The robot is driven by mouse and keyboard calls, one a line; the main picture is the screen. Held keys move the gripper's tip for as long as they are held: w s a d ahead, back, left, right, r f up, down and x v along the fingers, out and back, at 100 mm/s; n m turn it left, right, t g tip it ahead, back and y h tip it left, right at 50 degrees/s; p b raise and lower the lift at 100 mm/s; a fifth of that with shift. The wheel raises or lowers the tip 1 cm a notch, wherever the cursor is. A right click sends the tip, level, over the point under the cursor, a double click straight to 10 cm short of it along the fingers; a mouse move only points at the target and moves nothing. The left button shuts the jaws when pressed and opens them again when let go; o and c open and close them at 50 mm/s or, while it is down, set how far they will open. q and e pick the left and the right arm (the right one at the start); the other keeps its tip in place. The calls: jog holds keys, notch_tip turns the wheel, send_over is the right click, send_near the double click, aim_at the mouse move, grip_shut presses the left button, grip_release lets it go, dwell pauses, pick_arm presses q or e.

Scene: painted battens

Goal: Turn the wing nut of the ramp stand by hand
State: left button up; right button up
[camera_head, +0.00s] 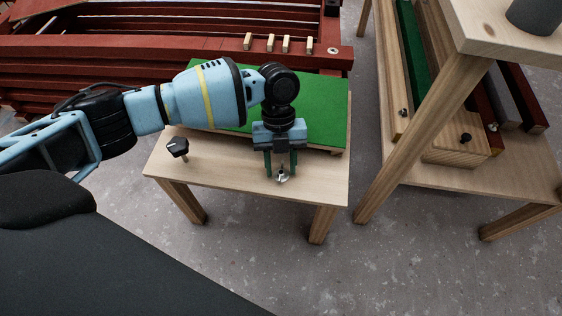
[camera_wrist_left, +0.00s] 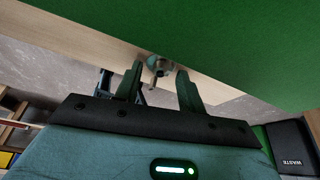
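The ramp stand (camera_head: 225,181) is a low pale wooden bench with a green board (camera_head: 320,110) on top. A small silvery wing nut (camera_head: 282,177) shows near its front edge. My left gripper (camera_head: 281,170) points down there, its two dark green fingers apart. In the left wrist view the wing nut (camera_wrist_left: 158,66) appears in the gap between the fingertips (camera_wrist_left: 160,72), with space visible on both sides. I cannot tell whether either finger touches it. A black knob (camera_head: 177,147) stands at the bench's left front. My right gripper is not in view.
Dark red battens (camera_head: 110,50) are stacked behind the bench. A wooden rack (camera_head: 405,150) with coloured battens stands close on the right. A black bin marked WASTE (camera_wrist_left: 292,140) shows in the left wrist view. The grey floor (camera_head: 270,270) in front is clear.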

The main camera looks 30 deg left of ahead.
pick_arm(q)
grip_shut()
